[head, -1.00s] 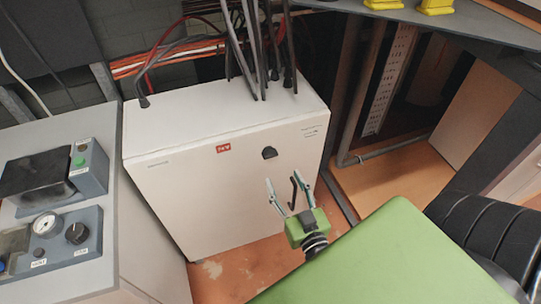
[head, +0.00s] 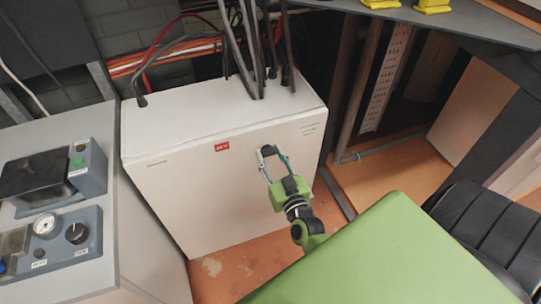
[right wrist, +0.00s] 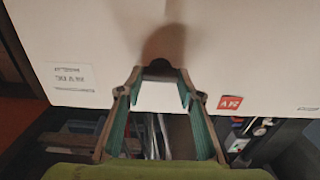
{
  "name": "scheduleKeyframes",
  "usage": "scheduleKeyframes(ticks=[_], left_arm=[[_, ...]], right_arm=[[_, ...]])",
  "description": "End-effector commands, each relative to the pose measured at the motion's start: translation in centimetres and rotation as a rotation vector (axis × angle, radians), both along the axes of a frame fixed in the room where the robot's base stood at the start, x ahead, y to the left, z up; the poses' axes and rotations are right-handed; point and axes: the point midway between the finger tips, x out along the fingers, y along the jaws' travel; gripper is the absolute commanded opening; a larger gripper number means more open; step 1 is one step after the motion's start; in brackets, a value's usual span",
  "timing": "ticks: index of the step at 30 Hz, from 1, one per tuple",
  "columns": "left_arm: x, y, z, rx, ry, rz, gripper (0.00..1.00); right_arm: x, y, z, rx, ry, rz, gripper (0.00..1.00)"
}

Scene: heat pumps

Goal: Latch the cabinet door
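The white cabinet (head: 225,185) stands on the floor, with its door as the wide front face. The door looks flush or nearly flush; I cannot tell whether it is latched. A small black latch knob (head: 267,151) sits near the door's top edge, right of a red label (head: 222,146). My right gripper (head: 273,154) is at the knob with its fingers apart. In the right wrist view the knob (right wrist: 160,67) lies between the open fingertips (right wrist: 160,76); contact is unclear. My left gripper is not in view.
Dark cables (head: 258,60) rise from the cabinet top. A grey bench with a gauge panel (head: 55,240) stands at the left. A green surface (head: 375,250) fills the lower right, beside a black ribbed object (head: 485,225). Open floor shows in front of the cabinet.

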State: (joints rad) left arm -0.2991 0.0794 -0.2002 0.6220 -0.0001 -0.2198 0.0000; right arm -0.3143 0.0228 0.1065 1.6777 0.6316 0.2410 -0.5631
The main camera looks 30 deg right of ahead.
Motion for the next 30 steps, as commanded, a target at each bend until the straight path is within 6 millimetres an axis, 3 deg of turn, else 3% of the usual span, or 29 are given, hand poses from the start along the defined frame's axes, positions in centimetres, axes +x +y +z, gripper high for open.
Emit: scheduleKeyframes(ticks=[2, 14, 30], left_arm=[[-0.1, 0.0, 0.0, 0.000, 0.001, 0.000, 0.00], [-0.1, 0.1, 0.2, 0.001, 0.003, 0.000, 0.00], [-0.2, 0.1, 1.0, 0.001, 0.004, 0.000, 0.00]], right_arm=[[0.0, 0.0, 0.0, 0.000, 0.000, 0.000, 0.11], [0.0, 0.0, 0.0, 0.045, -0.011, 0.000, 0.12], [-0.1, -0.2, 0.0, 0.457, -0.110, 0.000, 0.12]])
